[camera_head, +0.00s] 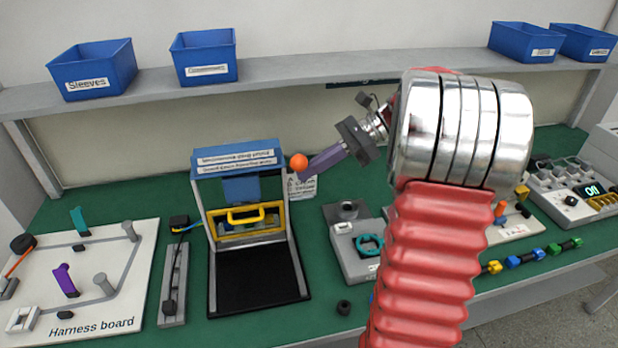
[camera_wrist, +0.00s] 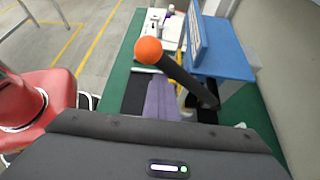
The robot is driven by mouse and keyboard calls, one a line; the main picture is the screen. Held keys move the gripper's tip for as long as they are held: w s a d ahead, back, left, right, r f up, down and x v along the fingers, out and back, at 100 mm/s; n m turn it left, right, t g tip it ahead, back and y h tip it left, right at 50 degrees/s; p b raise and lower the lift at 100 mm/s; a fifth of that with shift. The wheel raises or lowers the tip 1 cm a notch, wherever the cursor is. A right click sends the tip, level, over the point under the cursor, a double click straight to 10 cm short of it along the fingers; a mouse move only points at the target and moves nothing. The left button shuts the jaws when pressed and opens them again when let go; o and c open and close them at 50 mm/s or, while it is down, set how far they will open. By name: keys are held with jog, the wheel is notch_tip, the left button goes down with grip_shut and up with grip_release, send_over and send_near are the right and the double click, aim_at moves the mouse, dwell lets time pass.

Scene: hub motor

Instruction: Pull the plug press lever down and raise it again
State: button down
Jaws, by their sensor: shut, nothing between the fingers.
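The plug press has a blue top (camera_head: 238,158) on a grey frame, with a yellow-framed part and yellow handle (camera_head: 245,216) below. Its lever ends in an orange ball knob (camera_head: 299,161) at the top right of the press. In the wrist view, the knob (camera_wrist: 148,50) sits on a dark lever shaft (camera_wrist: 190,79) that slopes to the side of the blue top (camera_wrist: 221,62). My gripper (camera_head: 307,173) has purple fingers, shut and empty, with tips close to the knob. The fingers (camera_wrist: 162,92) appear below the knob in the wrist view. I cannot tell whether they touch the lever.
A harness board (camera_head: 110,315) lies at the left on the green table. A grey fixture with a teal ring (camera_head: 369,245) stands right of the press, partly behind my arm. Blue bins (camera_head: 205,57) stand on the shelf (camera_head: 280,71) above. A small black part (camera_head: 344,307) lies in front.

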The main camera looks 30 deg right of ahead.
jog(key=shift+w+d+r, duration=0.1)
jog(key=shift+w+r, duration=0.2)
jog(key=shift+r, duration=0.25)
jog(key=shift+s, duration=0.1)
jog(key=s+f, duration=0.3)
jog(key=f, duration=0.1)
jog(key=d+r, duration=0.3)
jog(key=d, duration=0.6)
jog(key=shift+r, duration=0.4)
dwell(0.4)
